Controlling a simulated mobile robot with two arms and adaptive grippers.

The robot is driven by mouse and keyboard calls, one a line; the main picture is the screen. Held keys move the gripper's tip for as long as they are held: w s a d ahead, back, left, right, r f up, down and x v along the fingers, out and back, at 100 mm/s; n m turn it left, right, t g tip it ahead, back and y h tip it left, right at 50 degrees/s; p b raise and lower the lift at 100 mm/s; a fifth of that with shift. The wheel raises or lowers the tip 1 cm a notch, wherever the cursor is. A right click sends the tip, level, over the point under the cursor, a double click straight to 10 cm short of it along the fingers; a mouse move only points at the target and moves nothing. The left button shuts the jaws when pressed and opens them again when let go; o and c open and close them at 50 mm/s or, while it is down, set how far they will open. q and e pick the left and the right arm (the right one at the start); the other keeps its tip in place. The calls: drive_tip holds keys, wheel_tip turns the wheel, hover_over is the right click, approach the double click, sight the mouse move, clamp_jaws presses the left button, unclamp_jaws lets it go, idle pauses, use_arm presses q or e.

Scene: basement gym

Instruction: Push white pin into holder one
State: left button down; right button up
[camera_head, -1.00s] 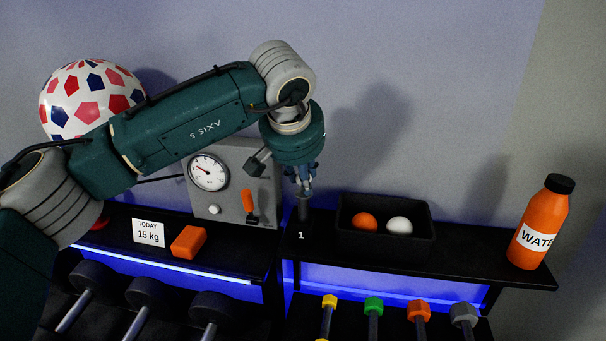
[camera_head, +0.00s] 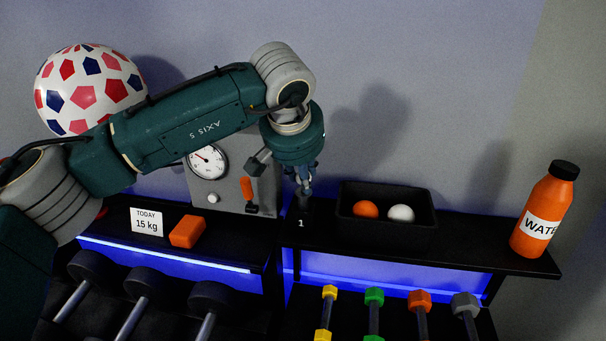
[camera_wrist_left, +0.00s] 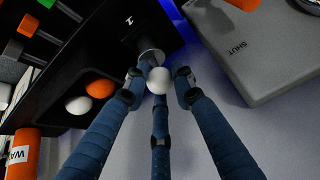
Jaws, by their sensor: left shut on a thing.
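My left gripper (camera_head: 304,190) is above the black shelf, over the spot marked 1. In the left wrist view its blue fingers (camera_wrist_left: 160,88) are closed around a white pin (camera_wrist_left: 160,79), whose round white head shows between the fingertips. A grey round metal piece, seemingly the top of holder one (camera_wrist_left: 151,57), lies just beyond the pin, near the printed 1. In the head view the dark holder (camera_head: 304,205) shows just under the fingertips, and the pin is hidden by the fingers. How deep the pin sits cannot be told. My right gripper is not in view.
A black tray (camera_head: 388,234) with an orange and a white ball stands close right of the holder. A grey gauge box (camera_head: 232,178) with an orange lever is close left. An orange bottle (camera_head: 545,210) stands far right. Dumbbells lie below the shelf.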

use_arm(q)
drive_tip(key=shift+r, duration=0.1)
drive_tip(key=c, duration=1.4)
unclamp_jaws()
drive_tip(key=shift+o, duration=0.2)
drive_tip(key=v, duration=1.2)
